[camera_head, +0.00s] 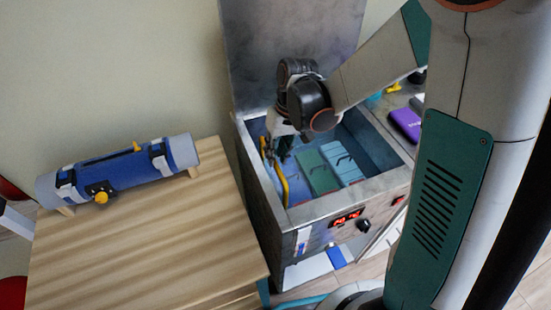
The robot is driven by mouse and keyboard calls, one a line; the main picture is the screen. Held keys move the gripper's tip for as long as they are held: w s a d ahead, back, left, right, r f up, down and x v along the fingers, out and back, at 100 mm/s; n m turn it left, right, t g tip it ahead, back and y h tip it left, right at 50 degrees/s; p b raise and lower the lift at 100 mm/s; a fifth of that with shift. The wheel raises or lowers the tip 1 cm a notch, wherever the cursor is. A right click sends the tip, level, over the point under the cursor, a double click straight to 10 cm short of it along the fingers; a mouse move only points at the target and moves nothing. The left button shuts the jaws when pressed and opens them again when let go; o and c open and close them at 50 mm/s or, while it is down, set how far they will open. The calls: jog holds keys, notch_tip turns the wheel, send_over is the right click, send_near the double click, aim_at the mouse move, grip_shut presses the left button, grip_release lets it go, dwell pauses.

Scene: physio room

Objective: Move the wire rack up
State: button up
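A metal tank (300,214) with a raised lid (290,40) stands right of the wooden table. Inside it are a green pack (317,172) and a light blue pack (343,162), each with a dark handle-like mark. A yellow bar (284,187) runs along the tank's left inner side; it may be part of the wire rack, whose wires I cannot make out. My gripper (272,148) points down into the tank's left back part, close to the yellow bar. Its fingertips are small and partly hidden, so I cannot tell whether it is open or touching the bar.
A wooden table (140,250) stands left, with a blue roll (125,168) with straps and a yellow knob on it. A purple object (405,124) lies right of the tank. The tank front has a red display (346,218) and a dark knob. The table's front is clear.

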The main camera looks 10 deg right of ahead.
jog(key=shift+a+f, duration=0.1)
jog(key=shift+f, duration=0.6)
grip_shut()
jog(key=shift+r, duration=0.1)
